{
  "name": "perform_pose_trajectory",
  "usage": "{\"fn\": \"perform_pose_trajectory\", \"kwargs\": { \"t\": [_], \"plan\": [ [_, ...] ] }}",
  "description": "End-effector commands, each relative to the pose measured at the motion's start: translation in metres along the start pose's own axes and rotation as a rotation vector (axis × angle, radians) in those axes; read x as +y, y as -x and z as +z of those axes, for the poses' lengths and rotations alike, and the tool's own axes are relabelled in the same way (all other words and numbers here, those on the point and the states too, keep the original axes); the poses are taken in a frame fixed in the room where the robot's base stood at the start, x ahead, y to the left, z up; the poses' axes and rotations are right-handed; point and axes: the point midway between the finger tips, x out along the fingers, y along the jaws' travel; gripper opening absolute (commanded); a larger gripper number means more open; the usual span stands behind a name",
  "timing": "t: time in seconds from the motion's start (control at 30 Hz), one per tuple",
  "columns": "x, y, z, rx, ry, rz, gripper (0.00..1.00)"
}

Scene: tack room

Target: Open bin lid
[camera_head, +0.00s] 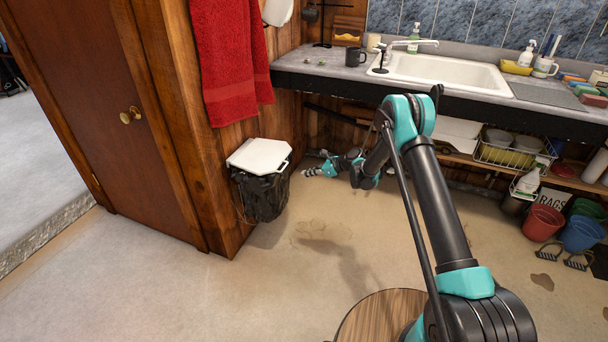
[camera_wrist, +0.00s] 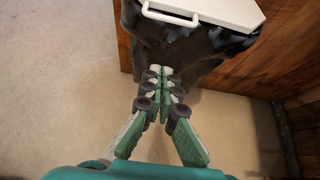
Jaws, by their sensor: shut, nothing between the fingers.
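The bin (camera_head: 262,196) stands on the floor against the wooden wall, lined with a dark bag. Its white lid (camera_head: 259,156) lies flat and closed on top, with a loop handle at its right front edge. In the wrist view the lid (camera_wrist: 208,10) is at the top, with its white handle (camera_wrist: 171,16) toward me and the dark bag (camera_wrist: 180,50) below it. My gripper (camera_head: 308,173) is low, to the right of the bin. In the wrist view my gripper (camera_wrist: 160,70) is shut and empty, its fingertips below the handle and in front of the bag. I cannot tell whether they touch the bag.
A red towel (camera_head: 228,60) hangs above the bin. A brown door (camera_head: 95,100) is at the left. The counter with a sink (camera_head: 440,72) overhangs at the back. Buckets (camera_head: 543,222) stand at the right. The floor in front of the bin is clear.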

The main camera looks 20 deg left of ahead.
Motion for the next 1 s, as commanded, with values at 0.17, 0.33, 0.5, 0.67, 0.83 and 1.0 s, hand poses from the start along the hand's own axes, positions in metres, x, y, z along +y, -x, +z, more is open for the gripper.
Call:
{"fn": "perform_pose_trajectory", "kwargs": {
  "t": [0.17, 0.33, 0.5, 0.67, 0.83, 1.0],
  "plan": [
    [0.001, -0.029, 0.000, 0.000, 0.003, 0.003, 0.00],
    [0.001, -0.060, 0.000, 0.001, 0.004, 0.002, 0.00],
    [0.001, -0.088, 0.000, 0.001, 0.004, 0.001, 0.00],
    [0.000, -0.086, 0.017, 0.001, 0.003, 0.000, 0.00],
    [0.000, -0.081, 0.032, 0.001, 0.003, 0.000, 0.00],
    [0.000, -0.078, 0.038, 0.001, 0.003, 0.000, 0.00]
  ]
}}
